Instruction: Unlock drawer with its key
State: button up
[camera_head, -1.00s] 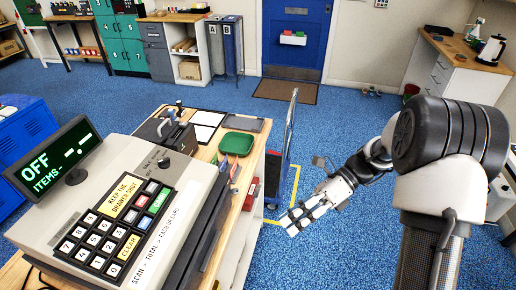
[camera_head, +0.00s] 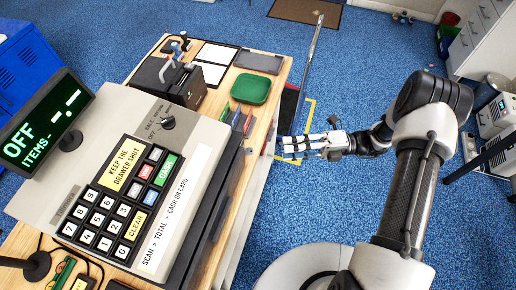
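The cash register (camera_head: 100,170) stands on the wooden counter, its display (camera_head: 42,128) reading OFF. A round dark switch (camera_head: 167,122) with small lettering around it is on its top face. I cannot make out a key. My gripper (camera_head: 284,147) is at the counter's right edge, fingers pointing left, apart from the register. Nothing shows in it; its finger gap is unclear.
A green tray (camera_head: 251,89), a white sheet (camera_head: 213,63) and a dark printer-like box (camera_head: 168,80) are on the counter's far part. Small items (camera_head: 62,272) lie at the near left. An upright panel (camera_head: 309,60) stands beyond the counter. Blue floor (camera_head: 365,60) is clear.

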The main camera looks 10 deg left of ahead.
aim_at(248, 151)
jog(key=b+x, duration=0.1)
jog(key=x, duration=0.9)
grip_shut()
